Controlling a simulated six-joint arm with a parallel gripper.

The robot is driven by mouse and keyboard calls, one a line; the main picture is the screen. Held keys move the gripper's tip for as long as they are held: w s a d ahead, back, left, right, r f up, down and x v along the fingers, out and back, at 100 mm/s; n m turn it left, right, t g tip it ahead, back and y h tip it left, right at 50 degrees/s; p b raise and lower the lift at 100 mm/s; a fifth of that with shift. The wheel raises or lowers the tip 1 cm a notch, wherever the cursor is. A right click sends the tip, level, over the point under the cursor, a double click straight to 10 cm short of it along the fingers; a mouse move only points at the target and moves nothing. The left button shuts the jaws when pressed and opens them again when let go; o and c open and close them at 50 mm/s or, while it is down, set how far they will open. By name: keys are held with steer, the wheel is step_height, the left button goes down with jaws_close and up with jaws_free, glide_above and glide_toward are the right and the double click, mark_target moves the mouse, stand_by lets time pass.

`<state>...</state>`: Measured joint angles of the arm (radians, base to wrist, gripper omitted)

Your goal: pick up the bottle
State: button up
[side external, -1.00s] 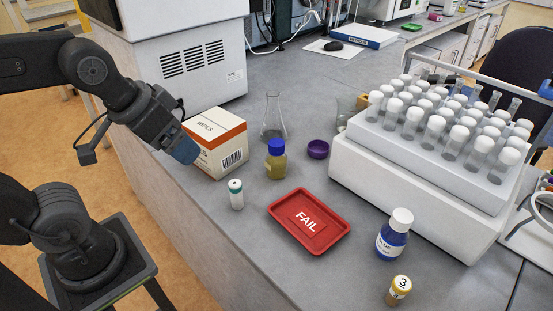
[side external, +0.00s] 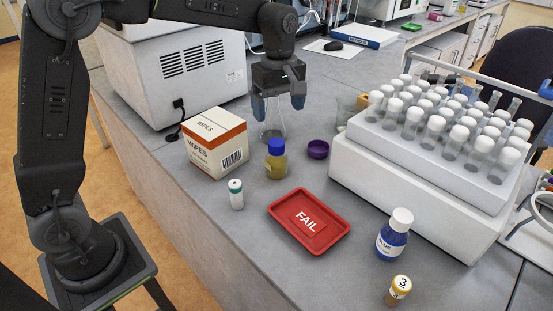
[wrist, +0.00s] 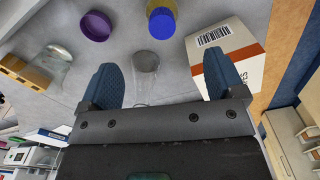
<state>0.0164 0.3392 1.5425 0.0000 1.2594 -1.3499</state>
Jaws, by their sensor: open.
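A bottle with yellow contents and a blue cap (side external: 275,165) stands upright on the bench between the wipes box and the purple cap; it also shows at the top of the wrist view (wrist: 161,20). A blue bottle with a white cap (side external: 391,240) stands upright right of the red tray. My gripper (side external: 278,106) points down, open and empty, above the conical glass flask (side external: 272,128), behind the yellow bottle. In the wrist view the flask (wrist: 147,62) shows between the spread blue fingers. I cannot tell whether the fingers touch it.
A wipes box (side external: 214,145), a purple cap (side external: 318,149), a small white vial (side external: 236,195), a red FAIL tray (side external: 287,229) and a vial marked 3 (side external: 398,289) stand around. A white tube rack (side external: 400,175) fills the right.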

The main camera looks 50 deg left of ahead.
mark_target(277, 154)
step_height(277, 154, down, 8)
steer(key=shift+a+f, duration=0.15)
steer(key=shift+f, duration=1.25)
steer(key=shift+a+f, duration=0.1)
steer(key=shift+f, duration=1.25)
